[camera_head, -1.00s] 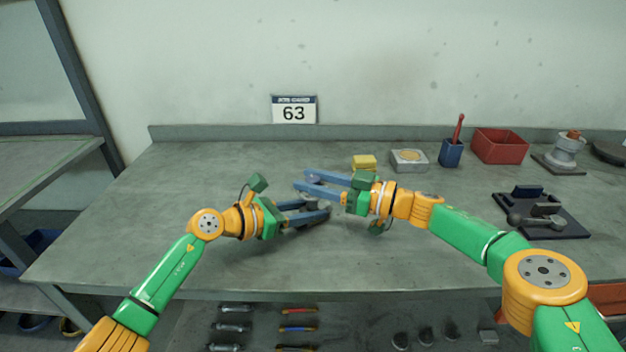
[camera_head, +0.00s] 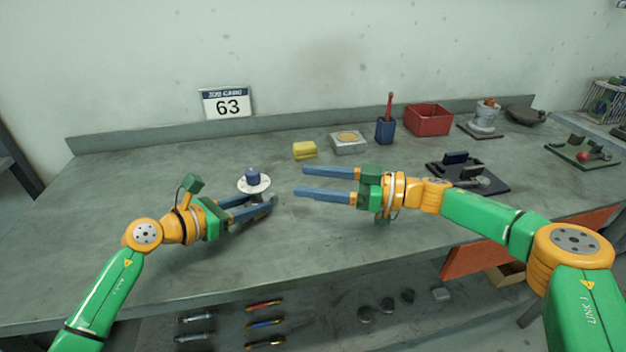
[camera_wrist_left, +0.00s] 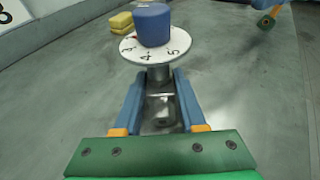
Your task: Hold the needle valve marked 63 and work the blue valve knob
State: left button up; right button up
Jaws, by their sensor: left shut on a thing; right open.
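The needle valve has a blue knob (camera_head: 253,174) on top of a white numbered dial (camera_head: 246,187). In the left wrist view the blue knob (camera_wrist_left: 153,24) stands above the dial (camera_wrist_left: 128,48), with the grey metal valve body (camera_wrist_left: 160,92) below. My left gripper (camera_head: 270,203) is shut on the valve body, its blue fingers on either side below the dial. My right gripper (camera_head: 298,181) is open and empty, to the right of the knob, its fingers pointing left. The sign marked 63 (camera_head: 227,104) stands at the back of the bench.
A yellow sponge (camera_head: 304,150), a grey box (camera_head: 348,142), a blue cup with a red-handled tool (camera_head: 385,130) and a red bin (camera_head: 429,119) stand along the back. A dark fixture (camera_head: 468,172) lies beyond my right gripper. The bench front is clear.

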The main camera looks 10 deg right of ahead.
jog(key=w+a+r+n+t+h, duration=0.35)
jog(key=a+n+t+h, duration=0.2)
jog(key=n, duration=0.85)
jog(key=n+t+h, duration=0.5)
jog(key=n+h, duration=0.4)
jog(key=n, duration=0.1)
send_near(253, 177)
jog(key=w, duration=0.7)
jog(key=w+a, duration=0.1)
jog(key=w, duration=0.3)
jog(key=shift+w+r, duration=0.1)
jog(key=shift+w, duration=0.25)
